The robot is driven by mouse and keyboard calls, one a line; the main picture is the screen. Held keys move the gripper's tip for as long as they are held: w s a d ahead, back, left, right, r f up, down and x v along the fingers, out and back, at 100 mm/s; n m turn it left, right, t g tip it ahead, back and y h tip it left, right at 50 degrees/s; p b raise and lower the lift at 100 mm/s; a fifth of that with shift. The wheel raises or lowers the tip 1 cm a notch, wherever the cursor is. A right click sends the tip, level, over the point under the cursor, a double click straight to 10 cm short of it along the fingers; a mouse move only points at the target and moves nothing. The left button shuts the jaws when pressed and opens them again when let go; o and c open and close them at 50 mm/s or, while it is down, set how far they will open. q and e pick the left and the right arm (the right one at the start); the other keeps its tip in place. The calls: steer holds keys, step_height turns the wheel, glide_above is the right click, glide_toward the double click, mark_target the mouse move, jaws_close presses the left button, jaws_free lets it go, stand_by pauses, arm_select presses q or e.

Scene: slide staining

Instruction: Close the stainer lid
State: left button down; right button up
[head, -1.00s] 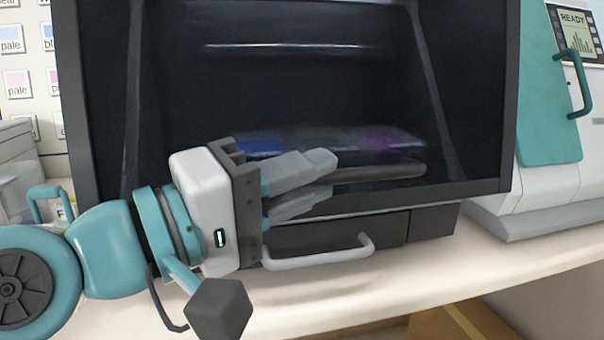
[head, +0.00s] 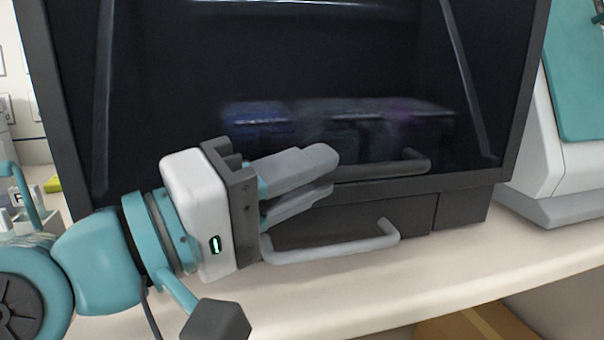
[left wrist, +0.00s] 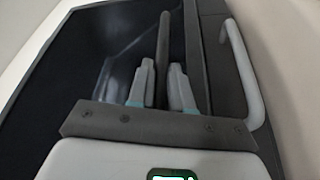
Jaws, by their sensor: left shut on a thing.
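The stainer lid (head: 340,60) is a large dark see-through panel with a grey frame, hanging down over the front of the stainer. Its dark bar handle (head: 385,168) runs along the lower part. My left gripper (head: 326,173) is shut on this handle; its fingers hide the bar's left part. In the left wrist view the handle (left wrist: 164,55) stands between the two fingers of the gripper (left wrist: 160,85). Blurred blue and purple things show through the panel. Whether the lid's lower edge touches the body is unclear. My right gripper is out of view.
Below the lid is the stainer's dark front (head: 410,215) with a pale bar handle (head: 335,250). A white and teal machine (head: 570,170) stands at the right. The bench's front strip (head: 450,262) is clear. A teal handle (head: 30,200) stands at the left.

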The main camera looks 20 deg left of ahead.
arm_select(q)
steer(key=shift+w+f, duration=0.1)
steer(key=shift+f, duration=0.2)
steer(key=c, duration=1.1)
jaws_free()
steer(key=shift+w, duration=0.15)
steer(key=shift+w+a, duration=0.1)
steer(key=shift+s, duration=0.2)
steer(key=shift+w, duration=0.1)
steer(key=shift+r, duration=0.1)
